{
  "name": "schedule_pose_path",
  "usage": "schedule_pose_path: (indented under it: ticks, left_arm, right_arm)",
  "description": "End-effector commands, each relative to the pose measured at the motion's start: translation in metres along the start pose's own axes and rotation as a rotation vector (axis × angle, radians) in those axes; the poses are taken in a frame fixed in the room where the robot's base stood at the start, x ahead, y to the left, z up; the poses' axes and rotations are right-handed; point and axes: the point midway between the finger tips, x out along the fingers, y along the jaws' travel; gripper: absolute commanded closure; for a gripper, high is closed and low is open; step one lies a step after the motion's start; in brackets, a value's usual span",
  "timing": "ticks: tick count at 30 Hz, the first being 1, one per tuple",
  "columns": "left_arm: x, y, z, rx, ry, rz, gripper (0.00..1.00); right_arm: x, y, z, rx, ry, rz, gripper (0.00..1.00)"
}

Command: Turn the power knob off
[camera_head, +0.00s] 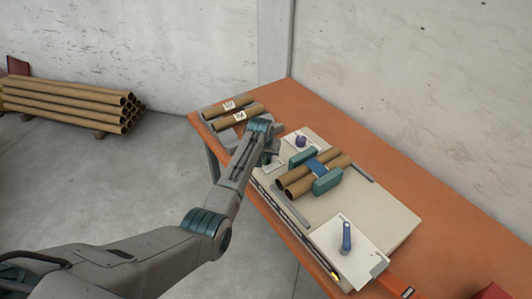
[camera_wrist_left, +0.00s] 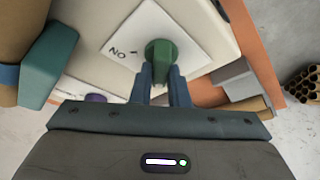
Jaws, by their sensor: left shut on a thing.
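The green knob (camera_wrist_left: 160,50) sits on a white square plate (camera_wrist_left: 183,28) in the left wrist view. Black letters and a short mark show on the plate beside the knob; the letters look like ON upside down. My left gripper (camera_wrist_left: 160,82) is shut on the knob, with one finger on each side. In the head view my left gripper (camera_head: 268,156) is at the left edge of the machine, and its wrist mostly hides the knob. My right gripper is in neither view.
The pale machine board (camera_head: 375,207) lies on an orange table (camera_head: 450,222). Brown tubes (camera_head: 295,183) lie between teal blocks, close to my left gripper. A purple knob (camera_head: 301,141) and a blue lever (camera_head: 347,234) stand on the board. Labelled tubes (camera_head: 240,117) lie behind.

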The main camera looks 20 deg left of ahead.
Motion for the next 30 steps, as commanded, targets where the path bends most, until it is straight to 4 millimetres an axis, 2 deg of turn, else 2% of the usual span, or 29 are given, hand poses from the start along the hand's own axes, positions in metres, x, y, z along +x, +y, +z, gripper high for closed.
schedule_pose_path:
  ticks: [12, 13, 15, 16, 26, 30]
  left_arm:
    - [-0.002, -0.001, -0.002, -0.007, 0.005, -0.004, 1.0]
    - [-0.002, -0.001, -0.002, -0.007, 0.005, -0.004, 0.79]
    - [-0.002, -0.001, -0.002, -0.007, 0.004, -0.003, 0.66]
    - [-0.001, -0.001, -0.002, -0.007, 0.004, -0.003, 0.64]
    - [-0.002, 0.0, -0.001, -0.006, 0.001, -0.002, 0.64]
    - [-0.013, 0.0, -0.001, -0.006, 0.003, -0.002, 0.64]
  right_arm:
    - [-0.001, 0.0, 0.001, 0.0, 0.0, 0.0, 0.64]
    - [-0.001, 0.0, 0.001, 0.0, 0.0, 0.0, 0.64]
    - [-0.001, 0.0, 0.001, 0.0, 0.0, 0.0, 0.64]
    - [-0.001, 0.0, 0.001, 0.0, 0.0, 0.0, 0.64]
    - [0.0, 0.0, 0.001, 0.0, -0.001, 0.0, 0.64]
    - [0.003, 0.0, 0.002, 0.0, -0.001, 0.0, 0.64]
